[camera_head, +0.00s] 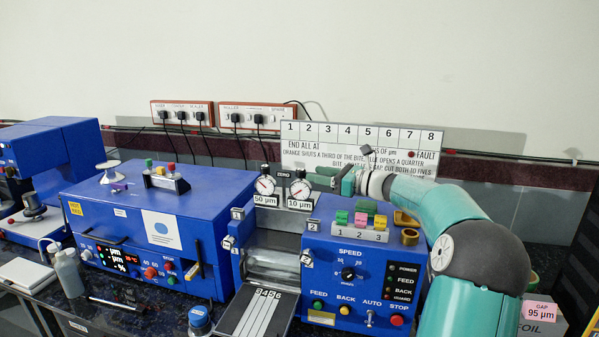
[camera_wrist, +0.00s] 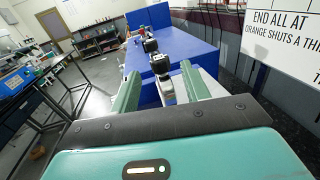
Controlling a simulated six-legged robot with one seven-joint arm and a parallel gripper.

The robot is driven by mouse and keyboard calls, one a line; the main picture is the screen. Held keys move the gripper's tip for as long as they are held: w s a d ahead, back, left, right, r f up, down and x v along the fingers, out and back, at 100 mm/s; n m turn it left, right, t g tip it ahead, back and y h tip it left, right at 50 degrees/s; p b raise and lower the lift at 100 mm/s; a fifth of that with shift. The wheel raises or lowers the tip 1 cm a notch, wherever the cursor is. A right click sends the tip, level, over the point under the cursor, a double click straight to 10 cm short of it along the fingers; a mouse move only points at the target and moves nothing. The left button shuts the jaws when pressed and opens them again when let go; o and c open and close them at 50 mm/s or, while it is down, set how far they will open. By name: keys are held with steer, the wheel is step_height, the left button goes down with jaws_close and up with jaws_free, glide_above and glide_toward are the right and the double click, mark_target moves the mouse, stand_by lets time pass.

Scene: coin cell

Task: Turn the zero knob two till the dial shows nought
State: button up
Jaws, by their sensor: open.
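Two round white dials stand side by side on the blue rolling machine in the head view, with a ZERO label between their tops. The right dial (camera_head: 300,189), above a 10 µm tag, has a small dark knob (camera_head: 301,174) on top. Its needle is too small to read surely. The left dial (camera_head: 265,185) has a 50 µm tag and its own knob (camera_head: 265,169). My gripper (camera_head: 319,177) is open, just right of the right dial's top. In the wrist view, its green fingers (camera_wrist: 160,72) stand apart either side of the nearer black knob (camera_wrist: 160,63); contact is not visible. The farther knob (camera_wrist: 150,45) lies beyond.
A sign board (camera_head: 360,149) stands close behind the dials and my gripper. Coloured blocks (camera_head: 361,219) and a numbered rack sit on the control box (camera_head: 350,282) below my arm. A larger blue machine (camera_head: 150,230) stands to the left. Tape rolls (camera_head: 410,237) lie near my arm.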

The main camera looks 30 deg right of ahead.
mark_target(301, 170)
steer(key=x, duration=0.6)
steer(key=c, duration=1)
